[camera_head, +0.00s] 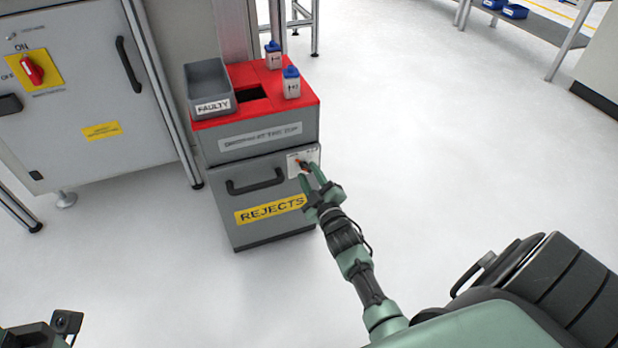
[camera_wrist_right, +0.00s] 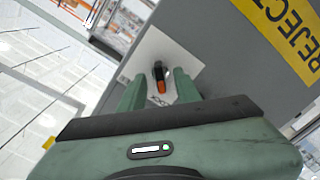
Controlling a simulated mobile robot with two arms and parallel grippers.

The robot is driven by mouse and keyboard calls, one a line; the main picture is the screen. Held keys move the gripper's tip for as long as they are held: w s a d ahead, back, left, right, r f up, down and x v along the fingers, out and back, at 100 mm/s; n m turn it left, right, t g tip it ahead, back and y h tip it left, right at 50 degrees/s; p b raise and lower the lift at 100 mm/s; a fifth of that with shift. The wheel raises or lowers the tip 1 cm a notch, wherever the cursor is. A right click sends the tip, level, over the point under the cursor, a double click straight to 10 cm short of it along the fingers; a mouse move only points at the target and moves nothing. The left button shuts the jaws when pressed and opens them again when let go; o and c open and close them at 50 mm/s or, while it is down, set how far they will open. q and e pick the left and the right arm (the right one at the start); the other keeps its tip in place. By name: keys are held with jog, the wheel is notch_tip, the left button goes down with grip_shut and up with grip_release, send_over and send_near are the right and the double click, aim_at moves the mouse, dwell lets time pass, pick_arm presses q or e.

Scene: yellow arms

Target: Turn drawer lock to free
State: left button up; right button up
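The drawer lock is a small dark knob with an orange end (camera_wrist_right: 159,77) on a white plate (camera_wrist_right: 150,52) at the upper right of the grey drawer front (camera_head: 260,222). In the head view the plate (camera_head: 292,165) is partly covered by my right gripper (camera_head: 312,174). In the right wrist view the fingers of this gripper (camera_wrist_right: 157,90) are apart, one on each side of the knob. I see gaps beside the knob and cannot tell any contact. A dark part of my left arm shows at the bottom left corner; its fingers are out of view.
The rejects cabinet has a red top (camera_head: 262,84) with a grey "FAULTY" bin (camera_head: 207,84) and two blue-capped bottles (camera_head: 291,84). The drawer handle (camera_head: 255,182) is left of the lock. A grey machine cabinet (camera_head: 90,90) stands left. The floor to the right is clear.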

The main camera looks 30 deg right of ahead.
jog(key=shift+w+d, duration=0.1)
jog(key=shift+w, duration=0.3)
grip_shut()
